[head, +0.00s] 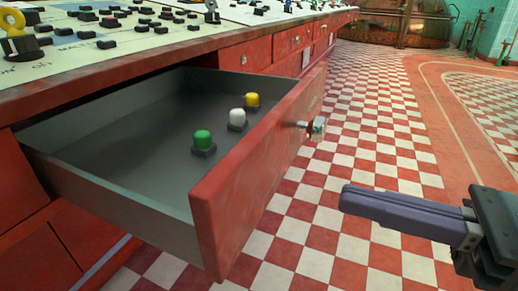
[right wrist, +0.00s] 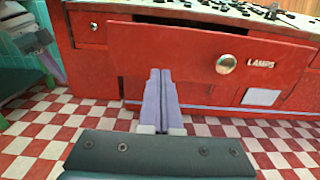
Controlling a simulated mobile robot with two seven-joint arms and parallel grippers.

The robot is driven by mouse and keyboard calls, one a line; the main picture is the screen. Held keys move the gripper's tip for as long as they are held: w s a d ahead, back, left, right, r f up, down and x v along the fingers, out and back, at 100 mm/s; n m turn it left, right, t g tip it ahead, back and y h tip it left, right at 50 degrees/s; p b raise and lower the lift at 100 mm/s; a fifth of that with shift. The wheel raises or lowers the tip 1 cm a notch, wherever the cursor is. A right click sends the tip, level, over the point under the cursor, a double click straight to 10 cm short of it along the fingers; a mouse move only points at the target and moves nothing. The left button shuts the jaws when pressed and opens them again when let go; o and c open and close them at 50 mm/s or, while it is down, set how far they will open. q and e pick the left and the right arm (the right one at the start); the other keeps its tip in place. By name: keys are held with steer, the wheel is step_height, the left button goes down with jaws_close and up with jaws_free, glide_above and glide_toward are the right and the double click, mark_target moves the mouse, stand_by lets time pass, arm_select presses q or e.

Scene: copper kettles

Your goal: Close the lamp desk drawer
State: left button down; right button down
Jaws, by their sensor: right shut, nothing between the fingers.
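The lamp desk drawer (head: 150,120) stands well open in the head view, its grey tray showing and its red front (head: 262,165) out over the floor. The front carries a round metal knob (head: 318,127). In the right wrist view the front (right wrist: 165,50) has the knob (right wrist: 226,64) and a LAMPS label (right wrist: 261,64). My right gripper (head: 345,197) is shut and empty, apart from the front and to its right in the head view. In the right wrist view its fingers (right wrist: 160,72) point at the front, left of the knob. My left gripper seems partly visible there (right wrist: 52,68), its jaws unclear.
A green button (head: 203,139), a white one (head: 237,116) and a yellow one (head: 252,100) stand in the drawer. The control desk top (head: 150,45) above holds many switches. The checkered floor (head: 375,130) beyond the drawer front is clear.

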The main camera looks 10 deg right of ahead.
mark_target(266, 178)
steer(key=x, duration=0.7)
arm_select(q)
steer(key=shift+f, duration=0.15)
